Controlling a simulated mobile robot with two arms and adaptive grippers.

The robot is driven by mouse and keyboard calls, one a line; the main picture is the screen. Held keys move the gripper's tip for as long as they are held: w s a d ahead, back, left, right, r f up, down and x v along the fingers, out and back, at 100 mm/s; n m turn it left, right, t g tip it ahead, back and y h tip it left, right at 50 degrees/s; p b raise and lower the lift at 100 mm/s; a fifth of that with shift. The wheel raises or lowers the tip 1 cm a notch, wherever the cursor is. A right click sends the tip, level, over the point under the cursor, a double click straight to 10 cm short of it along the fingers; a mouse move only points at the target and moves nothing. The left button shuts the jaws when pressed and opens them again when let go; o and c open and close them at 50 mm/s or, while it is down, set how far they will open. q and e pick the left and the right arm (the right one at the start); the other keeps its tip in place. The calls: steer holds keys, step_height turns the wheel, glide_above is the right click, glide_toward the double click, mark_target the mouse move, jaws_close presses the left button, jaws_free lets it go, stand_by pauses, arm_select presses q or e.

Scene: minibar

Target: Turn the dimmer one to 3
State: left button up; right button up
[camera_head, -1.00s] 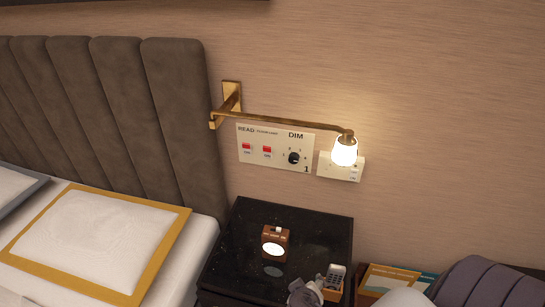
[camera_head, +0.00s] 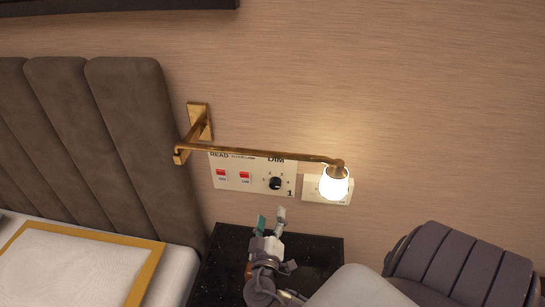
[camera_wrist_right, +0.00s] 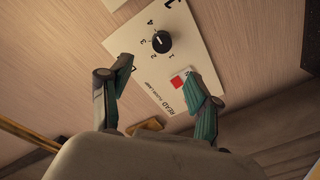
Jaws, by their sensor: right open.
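The dimmer is a round black knob (camera_head: 275,183) under the "DIM" label on a cream wall panel (camera_head: 232,184), with a large "1" at the panel's lower right. In the right wrist view the knob (camera_wrist_right: 161,42) sits beyond the fingertips, with numbers 1 to 4 around it. Its exact setting is too small to tell. My right gripper (camera_head: 271,219) is open and empty, below the panel and apart from the knob. Its two fingers (camera_wrist_right: 158,76) spread on either side in the right wrist view. My left gripper is not in view.
A brass wall lamp (camera_head: 250,153) with a lit shade (camera_head: 334,183) reaches across just above the panel. Two red switches (camera_head: 233,174) sit left of the knob. A second plate (camera_head: 314,190) is to the right. A black nightstand (camera_head: 318,250) stands below, a bed at left.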

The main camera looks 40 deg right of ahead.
mark_target(274, 186)
steer(key=p+x, duration=0.2)
steer(key=x, duration=0.8)
steer(key=shift+w, duration=0.1)
steer(key=shift+w+d+f, duration=0.15)
steer(key=shift+w+d, duration=0.25)
steer(key=shift+d, duration=0.1)
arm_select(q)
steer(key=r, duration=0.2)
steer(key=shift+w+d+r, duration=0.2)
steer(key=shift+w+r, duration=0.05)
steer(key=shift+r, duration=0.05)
arm_select(e)
steer(key=shift+c, duration=0.8)
steer(key=c, duration=1)
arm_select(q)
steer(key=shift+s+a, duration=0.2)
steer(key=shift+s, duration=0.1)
